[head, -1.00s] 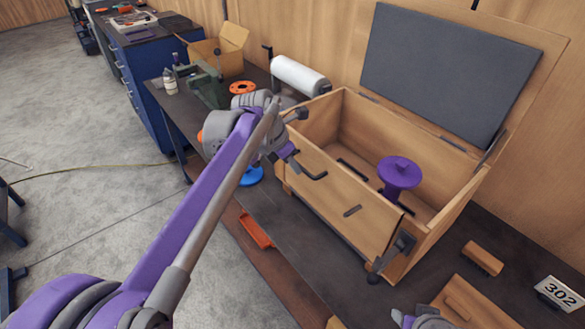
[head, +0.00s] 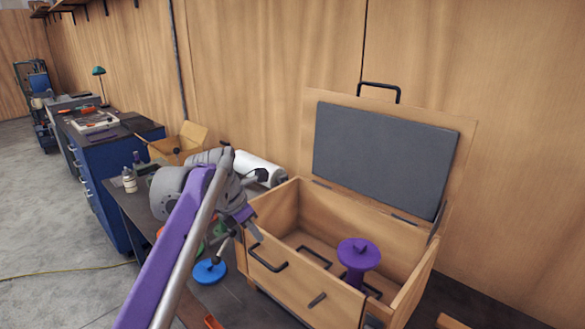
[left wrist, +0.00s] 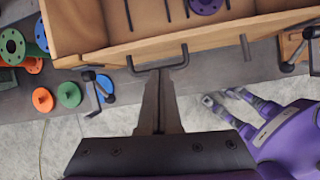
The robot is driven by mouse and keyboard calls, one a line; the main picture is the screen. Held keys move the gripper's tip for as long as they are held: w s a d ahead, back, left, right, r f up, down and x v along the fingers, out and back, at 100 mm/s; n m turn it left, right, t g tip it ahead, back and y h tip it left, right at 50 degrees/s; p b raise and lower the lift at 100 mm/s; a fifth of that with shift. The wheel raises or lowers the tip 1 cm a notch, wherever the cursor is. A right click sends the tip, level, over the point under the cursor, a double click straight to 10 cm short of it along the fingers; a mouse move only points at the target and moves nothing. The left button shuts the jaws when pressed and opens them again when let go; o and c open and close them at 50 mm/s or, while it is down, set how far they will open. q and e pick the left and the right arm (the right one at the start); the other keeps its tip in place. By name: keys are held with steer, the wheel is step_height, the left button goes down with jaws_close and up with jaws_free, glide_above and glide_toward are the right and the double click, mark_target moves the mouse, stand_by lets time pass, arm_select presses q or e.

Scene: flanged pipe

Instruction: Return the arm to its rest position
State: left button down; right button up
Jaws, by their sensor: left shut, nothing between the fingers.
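My left arm comes in from the lower left of the head view. Its gripper (head: 250,232) is by the box's front left corner, partly hidden by its wrist. In the left wrist view the gripper (left wrist: 159,75) is shut and empty, its tips close to the box's front handle; contact is unclear. The open wooden box (head: 290,285) holds a purple flanged pipe (head: 358,256), standing upright; its round flange also shows in the left wrist view (left wrist: 205,5). What seems to be my right gripper (left wrist: 228,103) shows right of the left fingers; its jaw opening is unclear.
The box lid (head: 385,155) stands open against the wooden wall. A blue disc (head: 209,271) lies left of the box. A white roll (head: 262,170), a cardboard box (head: 180,142) and a bottle (head: 129,181) stand behind. Open floor lies left.

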arm_select(q)
steer(key=s+a+f+m+t+y, duration=0.1)
steer(key=s+a+f+m, duration=0.1)
steer(key=s+f+m, duration=0.8)
steer(key=s+a+f+m+t+y, duration=0.1)
steer(key=s+a+f+m+y, duration=0.1)
steer(key=s+f+m, duration=0.8)
steer(key=s+m, duration=0.6)
steer(key=s, duration=0.2)
steer(key=shift+a+f+m, duration=0.25)
steer(key=shift+f+m, duration=0.1)
steer(key=shift+m, duration=0.05)
